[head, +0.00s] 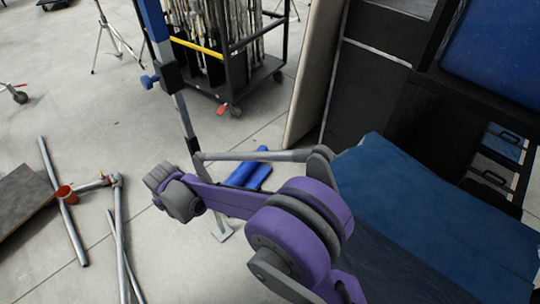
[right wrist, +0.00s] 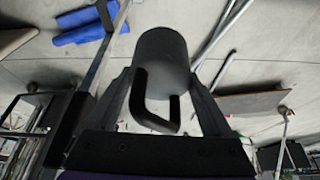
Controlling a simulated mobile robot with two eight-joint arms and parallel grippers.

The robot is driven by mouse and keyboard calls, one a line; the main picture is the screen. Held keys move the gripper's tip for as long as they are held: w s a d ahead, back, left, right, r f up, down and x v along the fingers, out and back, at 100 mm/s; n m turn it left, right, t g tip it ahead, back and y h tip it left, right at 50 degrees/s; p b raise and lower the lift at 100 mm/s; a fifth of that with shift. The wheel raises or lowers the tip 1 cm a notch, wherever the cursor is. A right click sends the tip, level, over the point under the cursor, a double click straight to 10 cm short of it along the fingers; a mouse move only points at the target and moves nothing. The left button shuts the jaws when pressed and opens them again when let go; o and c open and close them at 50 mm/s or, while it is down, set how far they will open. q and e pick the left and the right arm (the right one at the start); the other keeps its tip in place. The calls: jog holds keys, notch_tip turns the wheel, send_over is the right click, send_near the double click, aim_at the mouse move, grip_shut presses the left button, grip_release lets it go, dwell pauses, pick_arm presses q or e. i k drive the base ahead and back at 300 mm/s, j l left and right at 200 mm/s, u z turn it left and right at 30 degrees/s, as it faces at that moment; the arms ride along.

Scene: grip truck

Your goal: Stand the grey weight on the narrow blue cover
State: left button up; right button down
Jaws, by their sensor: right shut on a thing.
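The grey weight (right wrist: 163,48) is a cylinder with a black loop handle, seen in the right wrist view. My right gripper (right wrist: 160,82) is shut on it, one finger on each side. In the head view my purple right arm reaches left over the floor; the weight and fingertips cannot be made out there. A blue cover (head: 425,205) lies over a surface at the right. Another blue panel (head: 495,50) is at the upper right. I cannot tell which is the narrow one. My left gripper is not in view.
A folded blue item (head: 248,170) lies on the floor behind my arm. A metal stand pole (head: 184,110) rises nearby. A black wheeled cart (head: 225,70) stands behind.

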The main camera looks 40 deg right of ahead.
aim_at(433, 207)
jog(key=i+z, duration=0.2)
jog(key=z, duration=0.25)
jog(key=i+z, duration=0.15)
jog(key=z, duration=0.35)
jog(key=i+j+z, duration=0.15)
jog(key=z, duration=0.3)
jog(key=i+j+z, duration=0.1)
jog(key=j+z, duration=0.15)
jog(key=z, duration=0.2)
jog(key=i+j+z, duration=0.1)
jog(key=z, duration=0.4)
jog(key=j, duration=0.1)
